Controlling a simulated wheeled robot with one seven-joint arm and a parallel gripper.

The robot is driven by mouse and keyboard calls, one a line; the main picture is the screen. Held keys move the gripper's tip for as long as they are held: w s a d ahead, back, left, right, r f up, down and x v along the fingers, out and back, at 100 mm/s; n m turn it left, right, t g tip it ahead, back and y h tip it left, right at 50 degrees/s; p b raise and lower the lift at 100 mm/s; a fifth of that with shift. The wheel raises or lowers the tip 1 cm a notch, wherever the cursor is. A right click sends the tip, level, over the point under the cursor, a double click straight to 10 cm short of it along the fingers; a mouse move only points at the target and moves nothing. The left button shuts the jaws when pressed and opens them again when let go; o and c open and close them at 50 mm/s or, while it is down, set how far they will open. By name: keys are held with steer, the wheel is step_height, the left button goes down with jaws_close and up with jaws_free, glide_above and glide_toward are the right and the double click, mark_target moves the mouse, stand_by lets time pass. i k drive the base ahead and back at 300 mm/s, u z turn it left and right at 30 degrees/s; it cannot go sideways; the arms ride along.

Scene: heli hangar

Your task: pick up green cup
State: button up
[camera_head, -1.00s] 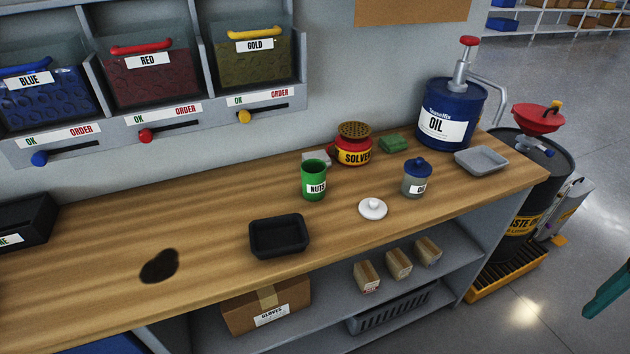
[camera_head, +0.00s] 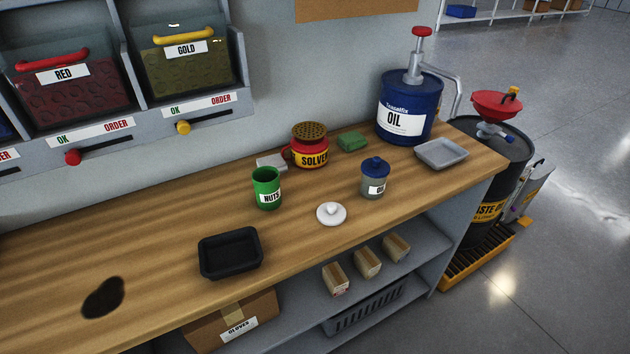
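The green cup (camera_head: 266,188) stands upright and open-topped on the wooden workbench (camera_head: 150,245), with a white NUTS label on its side. A round white lid (camera_head: 331,214) with a knob lies on the bench to its right and nearer the front. My gripper is not in view, so its state does not show.
Near the cup stand a red and yellow SOLVENT can (camera_head: 310,147), a small blue-lidded jar (camera_head: 375,178) and a black tray (camera_head: 230,252). A green sponge (camera_head: 352,142), blue OIL drum (camera_head: 409,107) and grey tray (camera_head: 441,153) lie farther right. A dark stain (camera_head: 103,297) marks the bench.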

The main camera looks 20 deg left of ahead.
mark_target(266, 180)
steer(key=z, duration=1.2)
steer(key=i, duration=0.4)
steer(key=u, duration=2.25)
